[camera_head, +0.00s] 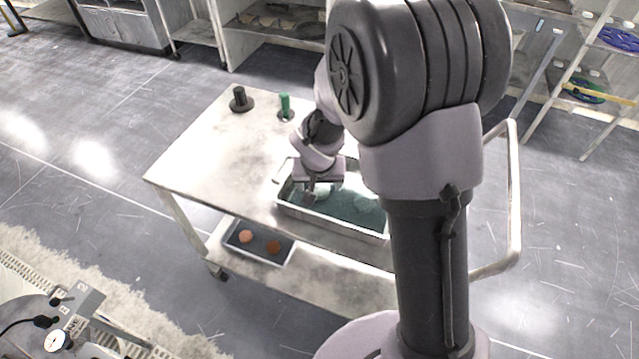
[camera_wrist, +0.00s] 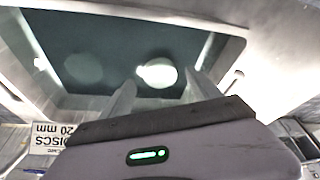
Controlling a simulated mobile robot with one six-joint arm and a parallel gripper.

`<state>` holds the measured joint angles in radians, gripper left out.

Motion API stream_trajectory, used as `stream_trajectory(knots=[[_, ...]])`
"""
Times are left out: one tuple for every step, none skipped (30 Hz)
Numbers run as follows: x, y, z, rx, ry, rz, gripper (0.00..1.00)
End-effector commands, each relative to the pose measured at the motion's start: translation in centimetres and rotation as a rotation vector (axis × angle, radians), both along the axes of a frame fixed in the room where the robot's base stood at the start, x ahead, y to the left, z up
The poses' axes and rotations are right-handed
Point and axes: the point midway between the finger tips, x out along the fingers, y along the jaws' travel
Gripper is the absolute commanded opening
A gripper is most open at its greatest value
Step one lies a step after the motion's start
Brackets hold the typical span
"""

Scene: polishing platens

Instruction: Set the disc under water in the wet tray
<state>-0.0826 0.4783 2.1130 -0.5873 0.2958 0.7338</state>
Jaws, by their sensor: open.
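The wet tray (camera_head: 328,221) is a white-rimmed tray of dark teal water at the cart's front edge; it also fills much of the wrist view (camera_wrist: 140,14). A bright pale disc (camera_wrist: 157,73) shows in the tray, between and just beyond my fingertips. A dimmer round disc (camera_wrist: 83,68) lies to its left, looking sunk in the water. Whether the bright disc is fully under water I cannot tell. My gripper (camera_wrist: 161,78) is open, its two fingers apart on either side of the bright disc. In the head view my gripper (camera_head: 318,190) is low over the tray's left part.
A black post on a round base (camera_head: 239,101) and a green cylinder (camera_head: 285,104) stand at the cart top's back. A dark tray (camera_head: 258,251) with two brownish discs sits on the lower shelf. The cart top's left part (camera_head: 205,155) is clear. A handle rail (camera_head: 513,200) rises at right.

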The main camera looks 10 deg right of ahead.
Motion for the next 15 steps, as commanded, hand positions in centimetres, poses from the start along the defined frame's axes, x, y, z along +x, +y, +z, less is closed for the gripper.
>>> stream_trajectory(knots=[[-0.4, 0.2, 2.1, 0.001, -0.003, 0.0, 0.71], [-0.7, 0.3, 3.0, 0.001, -0.004, 0.001, 0.71], [-1.1, 0.4, 4.2, 0.001, -0.004, 0.0, 0.71], [-1.4, 0.5, 5.0, 0.001, -0.003, 0.001, 0.71], [-1.6, 0.5, 5.8, 0.001, -0.004, 0.001, 0.71], [-2.0, 0.6, 6.7, 0.0, -0.003, 0.0, 0.71], [-2.2, 0.7, 7.3, 0.001, -0.004, 0.002, 0.71], [-2.4, 0.8, 7.8, 0.001, -0.003, 0.001, 0.71], [-2.7, 0.8, 8.4, 0.001, -0.002, -0.001, 0.71], [-2.8, 0.9, 8.8, 0.0, -0.002, 0.0, 0.71], [-3.0, 0.9, 9.1, 0.0, -0.001, 0.001, 0.71], [-3.1, 0.9, 9.4, 0.0, -0.002, 0.001, 0.71], [-3.2, 0.9, 9.7, 0.001, -0.004, -0.001, 0.71], [-3.5, 0.8, 10.3, 0.003, -0.007, -0.008, 0.71], [-4.1, 0.6, 11.7, 0.009, -0.018, -0.018, 0.71]])
